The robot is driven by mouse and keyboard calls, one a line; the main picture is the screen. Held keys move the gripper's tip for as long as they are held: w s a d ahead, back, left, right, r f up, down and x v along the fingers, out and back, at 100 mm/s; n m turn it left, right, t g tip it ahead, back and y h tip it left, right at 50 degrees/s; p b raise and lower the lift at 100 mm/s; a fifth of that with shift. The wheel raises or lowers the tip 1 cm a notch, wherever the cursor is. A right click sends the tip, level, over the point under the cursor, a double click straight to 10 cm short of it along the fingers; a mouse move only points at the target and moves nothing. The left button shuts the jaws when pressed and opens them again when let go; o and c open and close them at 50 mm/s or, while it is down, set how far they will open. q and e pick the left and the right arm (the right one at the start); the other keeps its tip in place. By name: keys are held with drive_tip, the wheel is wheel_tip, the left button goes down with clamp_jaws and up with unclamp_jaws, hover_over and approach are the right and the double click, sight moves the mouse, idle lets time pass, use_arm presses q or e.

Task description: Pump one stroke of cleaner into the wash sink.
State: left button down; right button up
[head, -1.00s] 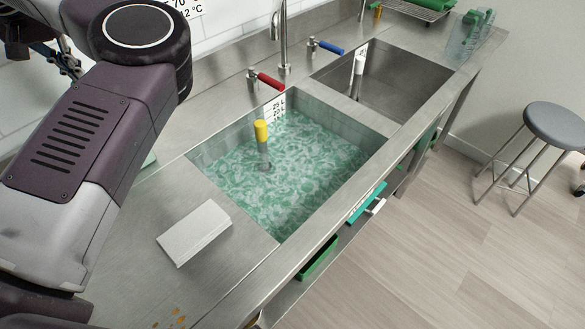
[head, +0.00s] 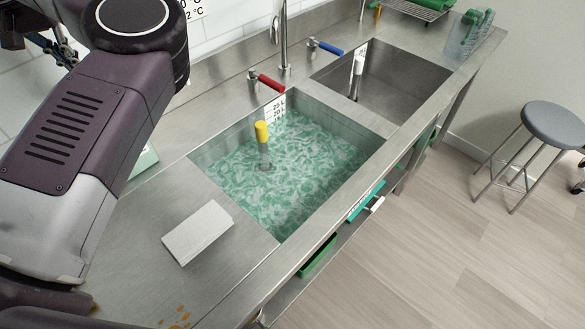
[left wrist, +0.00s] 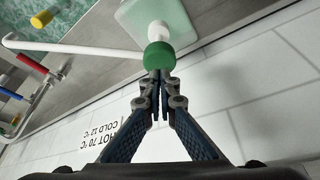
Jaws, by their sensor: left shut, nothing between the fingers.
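The wash sink (head: 203,158) holds green, foamy water with a yellow-topped pipe (head: 262,145) standing in it. In the left wrist view the cleaner pump has a green head (left wrist: 158,57) on a white neck, above a pale green bottle (left wrist: 160,18). Its long white spout (left wrist: 80,47) runs to the left. My left gripper (left wrist: 160,82) is shut and empty, with its fingertips right at the green head; I cannot tell whether they touch. In the head view my arm hides the pump, and only a sliver of the bottle (head: 145,162) shows. My right gripper is out of view.
A red tap lever (head: 270,83) and a blue one (head: 330,47) stand behind the sinks. A second, empty sink (head: 395,65) is to the right. A white block (head: 197,232) lies on the counter in front. A grey stool (head: 553,125) stands on the floor.

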use_arm(q)
wheel_tip(320, 180, up, 6)
drive_tip(key=p, duration=0.4)
drive_tip(key=shift+p, duration=0.35)
drive_tip(key=shift+s, duration=0.1)
idle(0.4)
